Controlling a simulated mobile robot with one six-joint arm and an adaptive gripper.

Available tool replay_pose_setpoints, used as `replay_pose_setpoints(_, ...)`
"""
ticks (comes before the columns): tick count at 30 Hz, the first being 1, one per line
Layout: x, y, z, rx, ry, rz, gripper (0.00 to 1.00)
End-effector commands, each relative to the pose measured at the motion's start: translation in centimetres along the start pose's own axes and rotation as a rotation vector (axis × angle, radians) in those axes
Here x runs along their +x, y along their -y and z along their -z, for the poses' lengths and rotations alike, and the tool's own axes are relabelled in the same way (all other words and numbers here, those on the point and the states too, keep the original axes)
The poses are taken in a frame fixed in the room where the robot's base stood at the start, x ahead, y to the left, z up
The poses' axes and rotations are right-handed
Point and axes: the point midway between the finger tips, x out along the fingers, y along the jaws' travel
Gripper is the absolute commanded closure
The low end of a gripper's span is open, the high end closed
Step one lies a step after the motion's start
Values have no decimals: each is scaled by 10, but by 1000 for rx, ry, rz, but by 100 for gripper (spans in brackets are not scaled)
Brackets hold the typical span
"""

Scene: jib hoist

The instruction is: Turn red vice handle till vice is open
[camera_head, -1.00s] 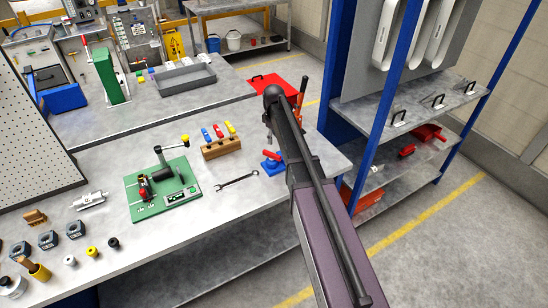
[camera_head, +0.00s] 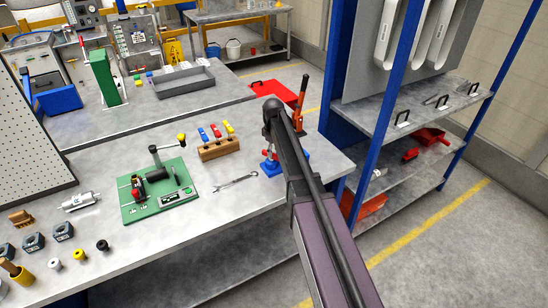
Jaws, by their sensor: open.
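A small blue vice (camera_head: 272,169) stands on the workbench near its right end. Its red handle (camera_head: 265,153) shows only in part. My dark arm reaches in from the lower right and bends down just behind the vice. My gripper (camera_head: 270,147) is small in view and partly hidden by the arm. It is open, low over the vice by the red handle. I cannot tell whether it touches the handle or how far the vice jaws stand apart.
A wrench (camera_head: 236,182) lies left of the vice. A wooden block with coloured handles (camera_head: 218,149) and a green fixture board (camera_head: 160,192) stand farther left. An upright orange-red thing (camera_head: 302,96) shows behind my arm. A blue-framed shelf (camera_head: 398,110) rises at right.

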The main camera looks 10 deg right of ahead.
Motion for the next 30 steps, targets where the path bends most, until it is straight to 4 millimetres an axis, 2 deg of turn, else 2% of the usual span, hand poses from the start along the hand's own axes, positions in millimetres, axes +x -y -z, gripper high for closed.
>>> replay_pose_setpoints(1,6,0,0,0,0,0,41)
replay_pose_setpoints(6,12,0,0,0,0,0,41)
replay_pose_setpoints(19,13,0,0,0,0,0,41)
replay_pose_setpoints(20,13,0,0,0,0,0,44)
replay_pose_setpoints(25,13,0,0,0,0,0,95)
replay_pose_setpoints(26,13,0,0,0,0,0,100)
replay_pose_setpoints(30,13,0,0,0,0,0,100)
